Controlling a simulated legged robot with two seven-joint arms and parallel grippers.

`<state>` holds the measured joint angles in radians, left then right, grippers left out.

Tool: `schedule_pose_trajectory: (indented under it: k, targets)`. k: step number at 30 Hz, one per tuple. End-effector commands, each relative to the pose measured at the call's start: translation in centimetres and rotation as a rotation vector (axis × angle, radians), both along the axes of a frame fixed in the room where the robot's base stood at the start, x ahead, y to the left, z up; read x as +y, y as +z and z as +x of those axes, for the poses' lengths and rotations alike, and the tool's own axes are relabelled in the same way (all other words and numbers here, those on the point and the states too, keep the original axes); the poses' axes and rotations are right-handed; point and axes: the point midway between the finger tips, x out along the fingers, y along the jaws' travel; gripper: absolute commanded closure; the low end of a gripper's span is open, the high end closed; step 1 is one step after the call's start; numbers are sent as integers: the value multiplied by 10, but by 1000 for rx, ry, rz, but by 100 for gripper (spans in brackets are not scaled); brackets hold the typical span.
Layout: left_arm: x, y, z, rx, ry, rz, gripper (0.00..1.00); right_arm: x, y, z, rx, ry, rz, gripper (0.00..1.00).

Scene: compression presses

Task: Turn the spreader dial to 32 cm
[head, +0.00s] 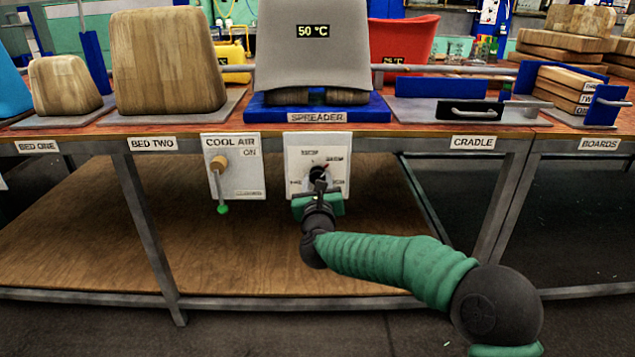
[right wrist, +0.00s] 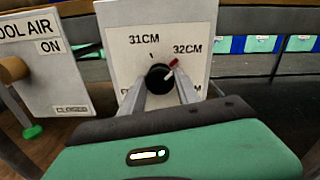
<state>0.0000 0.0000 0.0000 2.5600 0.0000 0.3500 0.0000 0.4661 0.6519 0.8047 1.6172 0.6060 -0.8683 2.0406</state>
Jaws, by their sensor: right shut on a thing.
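The spreader dial is a black knob (right wrist: 158,77) on a white panel (right wrist: 200,25) below the spreader, and it also shows in the head view (head: 318,172). Its pointer (right wrist: 172,64) has a red tip and points up and right, toward the "32CM" label (right wrist: 187,48). The "31CM" label (right wrist: 144,39) is up and left of the knob. Lower labels are partly hidden by my fingers. My right gripper (right wrist: 160,86) is shut on the knob, with one finger on each side; it also shows in the head view (head: 319,184). My left gripper is not in view.
The cool air panel (head: 235,165), with a wooden knob and green-tipped lever, is close on the left. The grey spreader (head: 313,50) reading 50 °C stands on the bench above. The bench edge (head: 400,131) runs over the dial panel; a table leg (head: 153,235) stands left.

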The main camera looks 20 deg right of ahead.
Motion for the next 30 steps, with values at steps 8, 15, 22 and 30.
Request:
schedule_pose_trajectory:
  k: [8, 15, 22, 30]
  targets:
    - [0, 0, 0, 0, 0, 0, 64, 1, -4, 0, 9, 3, 1, 41]
    - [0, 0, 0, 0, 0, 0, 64, 1, -1, -1, 3, 1, 0, 41]
    - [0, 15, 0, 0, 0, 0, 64, 9, 4, -30, 4, 3, -5, 41]
    - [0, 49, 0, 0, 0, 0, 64, 31, 5, -106, 6, 4, -4, 41]
